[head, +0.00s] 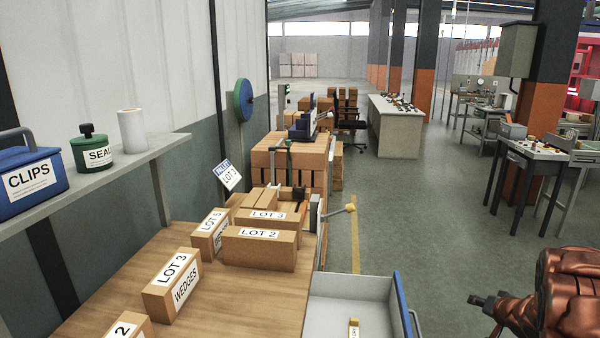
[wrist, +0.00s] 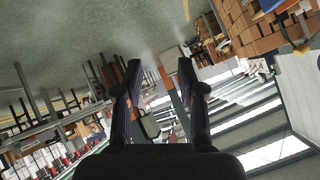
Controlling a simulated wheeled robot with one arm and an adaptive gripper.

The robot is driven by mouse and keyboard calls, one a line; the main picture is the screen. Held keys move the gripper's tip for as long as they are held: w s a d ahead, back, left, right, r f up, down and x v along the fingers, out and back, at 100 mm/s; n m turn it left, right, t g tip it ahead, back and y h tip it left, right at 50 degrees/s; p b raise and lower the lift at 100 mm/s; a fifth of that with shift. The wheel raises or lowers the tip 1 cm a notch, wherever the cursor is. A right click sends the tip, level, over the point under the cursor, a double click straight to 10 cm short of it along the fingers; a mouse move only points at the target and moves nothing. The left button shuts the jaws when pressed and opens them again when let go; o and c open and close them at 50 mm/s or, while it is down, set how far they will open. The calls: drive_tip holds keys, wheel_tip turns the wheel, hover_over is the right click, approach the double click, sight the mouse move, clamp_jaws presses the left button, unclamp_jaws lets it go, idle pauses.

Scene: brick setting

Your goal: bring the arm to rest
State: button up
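My gripper (wrist: 160,72) shows in the wrist view with its two dark fingers apart and nothing between them. The wrist view is tilted, with the floor at the top left and the bright windows at the lower right. My copper-coloured arm (head: 560,300) is at the lower right of the head view, over the floor and clear of the workbench.
A wooden workbench (head: 225,290) with several labelled boxes stands at the left. A grey drawer (head: 335,287) is open on its right side, with a small yellowish block (head: 353,328) inside. A tool table (head: 541,152) stands at the right. The floor (head: 425,215) between is clear.

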drive_tip(key=s+a+r+g+h+p, duration=0.1)
drive_tip(key=s+a+r+g+h, duration=0.4)
drive_tip(key=s+r, duration=0.7)
drive_tip(key=s+a+r+n+g+y, duration=0.1)
drive_tip(key=s+a+n+g+y, duration=0.2)
drive_tip(key=s+a, duration=1.1)
drive_tip(key=s+a+r+n+g+y+p, duration=0.1)
drive_tip(key=s+a+r+n+g+y, duration=0.1)
drive_tip(key=s+a, duration=1.2)
drive_tip(key=s+n+g+y, duration=0.1)
drive_tip(key=s+g, duration=0.1)
drive_tip(key=s, duration=0.2)
drive_tip(key=shift+s+a+n+g, duration=0.25)
drive_tip(key=shift+a+n+g, duration=0.05)
drive_tip(key=shift+s, duration=0.1)
